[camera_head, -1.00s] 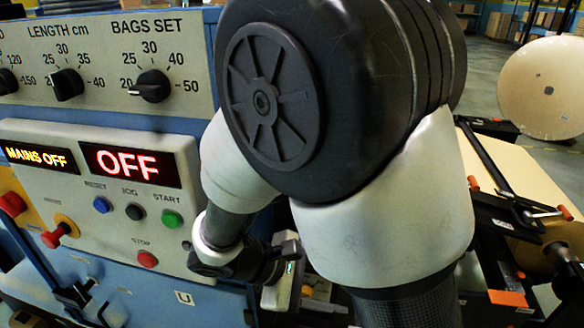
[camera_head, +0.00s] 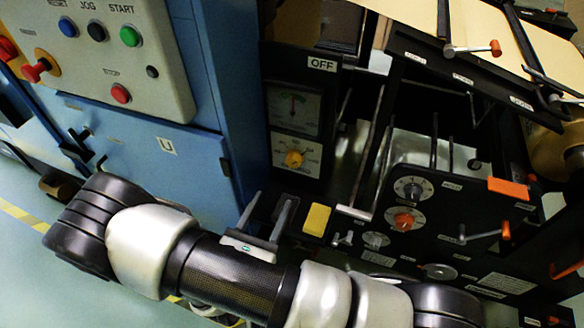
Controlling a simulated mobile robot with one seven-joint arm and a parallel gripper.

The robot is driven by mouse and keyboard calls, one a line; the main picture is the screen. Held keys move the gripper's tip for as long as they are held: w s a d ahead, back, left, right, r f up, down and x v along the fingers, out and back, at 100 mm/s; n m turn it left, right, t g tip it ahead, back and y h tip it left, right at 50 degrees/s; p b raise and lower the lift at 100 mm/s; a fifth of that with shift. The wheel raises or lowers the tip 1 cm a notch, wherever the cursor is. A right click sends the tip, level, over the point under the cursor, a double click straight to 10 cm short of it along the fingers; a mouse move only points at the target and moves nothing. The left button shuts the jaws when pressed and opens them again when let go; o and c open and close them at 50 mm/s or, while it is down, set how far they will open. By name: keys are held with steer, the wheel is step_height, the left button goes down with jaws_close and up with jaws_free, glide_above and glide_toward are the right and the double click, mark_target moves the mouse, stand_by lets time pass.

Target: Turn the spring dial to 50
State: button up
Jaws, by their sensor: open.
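Several dials show, but their name labels are too small to read, so I cannot tell which is the spring dial. A yellow knob (camera_head: 294,158) sits on a scale plate below a gauge (camera_head: 293,110) on the black panel. To its right, a black-centred dial (camera_head: 413,188) sits above a dial with an orange-red knob (camera_head: 404,221) on a dark plate. Their settings cannot be read. My gripper (camera_head: 274,203) is open and empty, its two fingers apart and pointing up in the picture. It appears below the yellow knob in the picture, apart from the dials.
A yellow block (camera_head: 317,219) appears right of my gripper. Orange-tipped levers (camera_head: 487,234) stick out at the right. The blue cabinet (camera_head: 180,160) with its button panel (camera_head: 105,50) stands left. Kraft sheet (camera_head: 410,18) lies at the top. Green floor is open at lower left.

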mark_target(292, 164)
steer(key=b+x, duration=0.2)
steer(key=x, duration=1.2)
steer(key=shift+w+d, duration=0.1)
steer(key=c, duration=1.1)
